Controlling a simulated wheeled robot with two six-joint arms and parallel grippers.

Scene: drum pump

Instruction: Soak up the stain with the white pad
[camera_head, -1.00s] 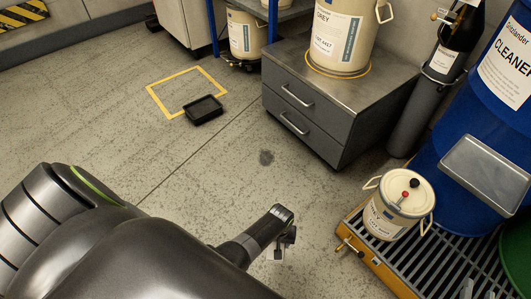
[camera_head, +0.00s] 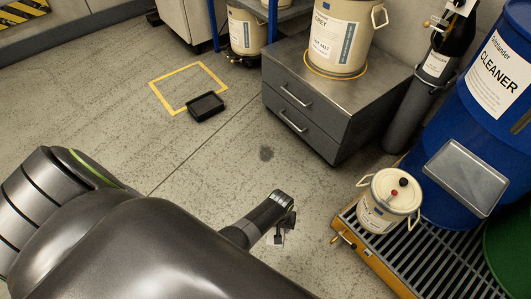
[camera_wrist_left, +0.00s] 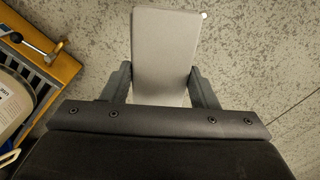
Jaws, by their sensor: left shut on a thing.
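The stain is a small dark spot (camera_head: 266,154) on the grey speckled floor, in front of the drawer cabinet. My left gripper (camera_head: 283,231) is above the floor, below and slightly right of the stain in the head view. In the left wrist view, my left gripper (camera_wrist_left: 161,87) is shut on the white pad (camera_wrist_left: 162,50), a pale flat block between its two fingers. In the head view the pad is mostly hidden behind the gripper. The stain is not seen in the left wrist view. My right gripper is not in view.
A yellow-edged grated pallet (camera_head: 345,237) with a cream bucket (camera_head: 375,215) and blue drum (camera_head: 480,125) stands at right. The grey drawer cabinet (camera_head: 305,118) is behind the stain. A black tray (camera_head: 205,106) lies by a yellow floor square (camera_head: 163,99). Floor around the stain is clear.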

